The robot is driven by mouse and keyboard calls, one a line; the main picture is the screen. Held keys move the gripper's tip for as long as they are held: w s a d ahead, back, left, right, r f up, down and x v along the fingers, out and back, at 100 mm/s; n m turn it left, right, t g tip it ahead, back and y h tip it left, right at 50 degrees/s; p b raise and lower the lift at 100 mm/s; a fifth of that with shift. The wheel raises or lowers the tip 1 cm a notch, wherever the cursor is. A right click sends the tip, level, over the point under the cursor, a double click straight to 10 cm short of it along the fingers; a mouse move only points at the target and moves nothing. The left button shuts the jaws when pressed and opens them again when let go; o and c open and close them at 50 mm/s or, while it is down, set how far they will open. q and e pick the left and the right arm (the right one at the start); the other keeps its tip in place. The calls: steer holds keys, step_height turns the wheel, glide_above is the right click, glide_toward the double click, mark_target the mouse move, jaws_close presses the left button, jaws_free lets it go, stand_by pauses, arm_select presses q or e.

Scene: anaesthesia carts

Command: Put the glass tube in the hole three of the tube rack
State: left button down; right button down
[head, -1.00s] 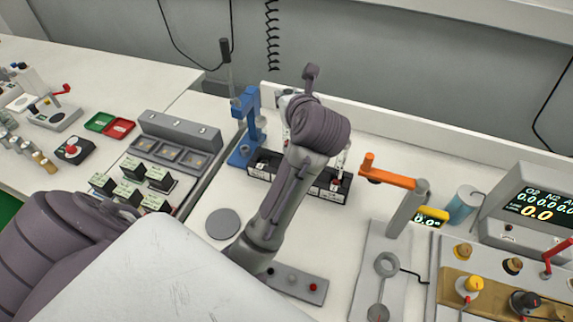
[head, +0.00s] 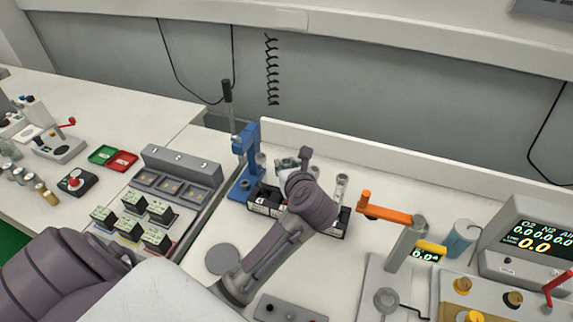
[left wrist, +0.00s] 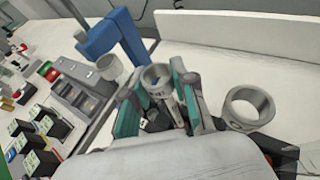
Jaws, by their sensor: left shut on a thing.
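The tube rack (head: 262,202) is a long black block with white labels on the cart top. My left gripper (head: 287,164) is over its middle, and my wrist hides that part. In the left wrist view, the fingers of my left gripper (left wrist: 160,92) are shut around a clear, open-topped glass tube (left wrist: 157,76), which looks upright. Its lower end is hidden, so I cannot tell whether it is in a hole. Another tube (head: 342,184) stands at the rack's right end. It also shows in the left wrist view (left wrist: 250,108), right of the gripper. My right gripper is out of view.
A blue stand (head: 246,160) rises at the rack's left end, with another round-rimmed piece (left wrist: 110,67) beside it. An orange arm on a grey post (head: 385,208) stands to the right. A grey disc (head: 223,259) lies in front. A low white wall (head: 400,170) runs behind.

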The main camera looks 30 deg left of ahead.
arm_select(q)
steer(key=shift+f, duration=0.15)
steer(key=c, duration=1.2)
jaws_free()
steer(key=shift+o, duration=1.3)
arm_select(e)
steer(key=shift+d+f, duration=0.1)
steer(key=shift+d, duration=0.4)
arm_select(q)
steer(key=shift+r, duration=0.25)
steer(key=shift+s+d+r, duration=0.1)
steer(key=shift+s+d, duration=0.05)
steer(key=shift+d, duration=0.1)
steer(key=p+v, duration=0.3)
steer(key=v, duration=0.8)
steer(key=shift+s+d, duration=0.15)
steer(key=shift+s, duration=0.1)
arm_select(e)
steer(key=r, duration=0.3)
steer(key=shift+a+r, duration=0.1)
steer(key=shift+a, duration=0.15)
